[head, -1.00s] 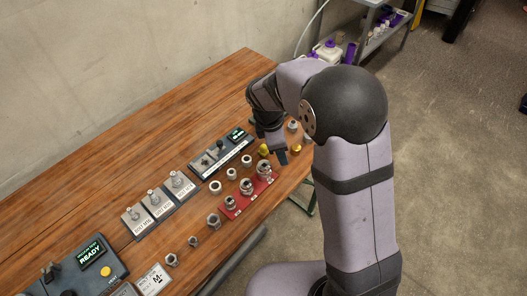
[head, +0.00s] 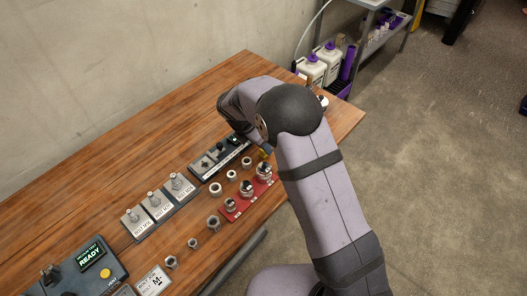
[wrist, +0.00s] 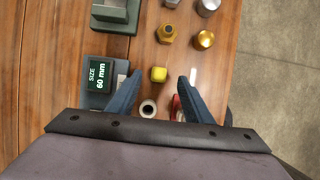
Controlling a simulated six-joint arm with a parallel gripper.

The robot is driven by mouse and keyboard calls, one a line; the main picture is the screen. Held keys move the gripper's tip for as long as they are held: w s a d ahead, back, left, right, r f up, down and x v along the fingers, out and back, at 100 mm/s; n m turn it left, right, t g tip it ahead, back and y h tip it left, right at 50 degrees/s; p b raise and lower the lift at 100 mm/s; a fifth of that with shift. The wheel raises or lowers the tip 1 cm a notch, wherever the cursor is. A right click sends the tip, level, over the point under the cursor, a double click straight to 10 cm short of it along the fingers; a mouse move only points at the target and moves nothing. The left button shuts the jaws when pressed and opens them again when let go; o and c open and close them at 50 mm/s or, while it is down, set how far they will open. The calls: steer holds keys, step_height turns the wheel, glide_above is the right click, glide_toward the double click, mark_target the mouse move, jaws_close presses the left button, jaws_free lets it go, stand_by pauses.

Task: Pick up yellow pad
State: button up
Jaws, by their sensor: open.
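The yellow pad (wrist: 159,74) is a small yellow block on the wooden table in the wrist view. My gripper (wrist: 160,84) is open, with its two dark blue fingers to the left and right of the pad in the picture. The pad shows near the line of the fingertips, apart from both; the height between them is hard to tell. In the head view my arm hides the fingers, and a small yellow piece shows beside it, too small to identify.
A brass hex fitting (wrist: 167,33) and a round brass cap (wrist: 205,39) stand beyond the pad. A box with a "60 mm" display (wrist: 99,80) is to the left, and a pale ring (wrist: 148,108) is nearer. A red tray (head: 245,199) holds fittings.

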steer(key=shift+p+x, duration=0.9)
steer(key=shift+x, duration=1.65)
steer(key=shift+c, duration=0.3)
steer(key=c, duration=1.1)
